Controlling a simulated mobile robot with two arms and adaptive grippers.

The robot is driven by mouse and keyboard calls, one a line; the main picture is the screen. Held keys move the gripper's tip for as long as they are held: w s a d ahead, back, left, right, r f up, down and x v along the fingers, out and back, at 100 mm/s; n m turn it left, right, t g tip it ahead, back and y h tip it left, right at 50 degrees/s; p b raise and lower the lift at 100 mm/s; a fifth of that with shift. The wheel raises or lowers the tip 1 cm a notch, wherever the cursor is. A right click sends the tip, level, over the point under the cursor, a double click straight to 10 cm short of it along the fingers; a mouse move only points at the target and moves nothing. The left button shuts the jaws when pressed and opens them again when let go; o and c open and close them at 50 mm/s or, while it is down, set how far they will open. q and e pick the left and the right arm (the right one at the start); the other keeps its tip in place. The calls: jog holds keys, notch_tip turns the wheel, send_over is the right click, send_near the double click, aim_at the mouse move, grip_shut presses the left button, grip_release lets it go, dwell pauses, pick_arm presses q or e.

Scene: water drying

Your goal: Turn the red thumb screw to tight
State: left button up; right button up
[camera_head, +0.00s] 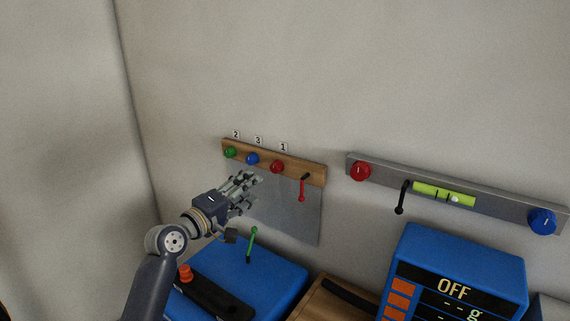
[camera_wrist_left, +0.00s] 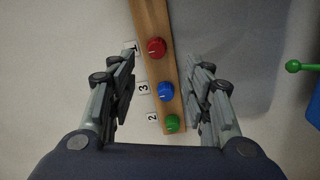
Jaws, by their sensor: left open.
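A red knob (camera_head: 277,167) with a white pointer mark sits on the wooden board (camera_head: 313,173), beside the label 1. It also shows in the left wrist view (camera_wrist_left: 156,47), near the far end of the fingers. A second red knob (camera_head: 359,171) sits at the left end of a grey wall bar (camera_head: 480,202). My left gripper (camera_head: 252,189) is open and empty, just below the wooden board in the head view. In the left wrist view its two fingers (camera_wrist_left: 160,72) stand on either side of the board, apart from the knobs. My right gripper is not visible.
Blue (camera_head: 252,159) and green (camera_head: 230,152) knobs share the wooden board. A red-handled lever (camera_head: 302,188) hangs from its right end. A green-knobbed lever (camera_head: 252,242) stands below.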

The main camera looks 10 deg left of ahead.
aim_at(274, 169)
pick_arm(q)
jog(key=x, duration=0.2)
jog(key=p+x, duration=0.1)
jog(key=x, duration=0.5)
jog(key=shift+r, duration=0.3)
jog(key=shift+p+x, duration=0.35)
jog(key=shift+x, duration=0.5)
jog(key=shift+w, duration=0.3)
jog(key=shift+w+d, duration=0.15)
jog(key=shift+w, duration=0.05)
jog(key=shift+w+d, duration=0.1)
jog(key=shift+w, duration=0.1)
jog(key=shift+c, duration=0.6)
jog(key=c, duration=0.9)
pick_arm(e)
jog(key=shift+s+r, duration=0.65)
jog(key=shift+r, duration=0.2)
